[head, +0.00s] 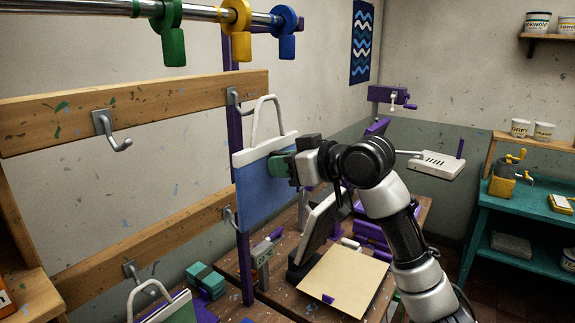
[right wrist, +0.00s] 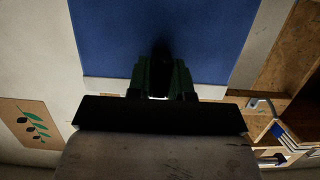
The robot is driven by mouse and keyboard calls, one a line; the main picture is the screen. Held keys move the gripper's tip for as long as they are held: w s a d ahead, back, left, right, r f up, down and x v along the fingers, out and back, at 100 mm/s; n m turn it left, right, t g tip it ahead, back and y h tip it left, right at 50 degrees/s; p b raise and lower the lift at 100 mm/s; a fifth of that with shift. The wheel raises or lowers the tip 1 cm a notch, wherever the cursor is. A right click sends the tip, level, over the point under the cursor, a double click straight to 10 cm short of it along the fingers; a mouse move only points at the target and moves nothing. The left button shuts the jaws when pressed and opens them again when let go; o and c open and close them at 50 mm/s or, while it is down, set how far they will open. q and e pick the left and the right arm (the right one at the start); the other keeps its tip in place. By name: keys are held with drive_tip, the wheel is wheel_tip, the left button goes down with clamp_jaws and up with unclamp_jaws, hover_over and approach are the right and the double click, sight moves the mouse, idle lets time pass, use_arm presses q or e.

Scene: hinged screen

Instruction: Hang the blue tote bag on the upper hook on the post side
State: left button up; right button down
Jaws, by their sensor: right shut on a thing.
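The blue tote bag (head: 252,200) has a white top band and a white handle loop, and hangs upright in the air beside the purple post (head: 236,135). My right gripper (head: 280,165) is shut on its upper right part, just under the white band. In the right wrist view the blue cloth (right wrist: 150,40) fills the space beyond the jaws. The upper hook (head: 237,99) on the post side is on the upper wooden board. The handle loop's left side is close to the hook tip; I cannot tell whether they touch. My left gripper is out of view.
Another upper hook (head: 108,130) is to the left. Lower hooks (head: 130,271) are on the lower board. A metal rail (head: 205,14) with coloured hangers runs above. A workbench (head: 235,265) below holds a beige board (head: 345,280). Another white-handled bag (head: 165,309) is at bottom left.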

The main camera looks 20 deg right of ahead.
sight(265, 166)
drive_tip(key=shift+w+a, duration=0.35)
drive_tip(key=shift+w, duration=0.15)
drive_tip(key=shift+w+a+f, duration=0.1)
drive_tip(key=shift+w+a, duration=0.05)
idle(0.4)
drive_tip(key=shift+x, duration=1.15)
drive_tip(key=shift+w+a+f, duration=0.2)
drive_tip(key=shift+w+f, duration=0.05)
drive_tip(key=shift+f, duration=0.1)
drive_tip(key=shift+x, duration=1)
drive_tip(key=shift+s+d+f, duration=0.1)
drive_tip(key=shift+s+f, duration=0.05)
drive_tip(key=shift+f, duration=0.4)
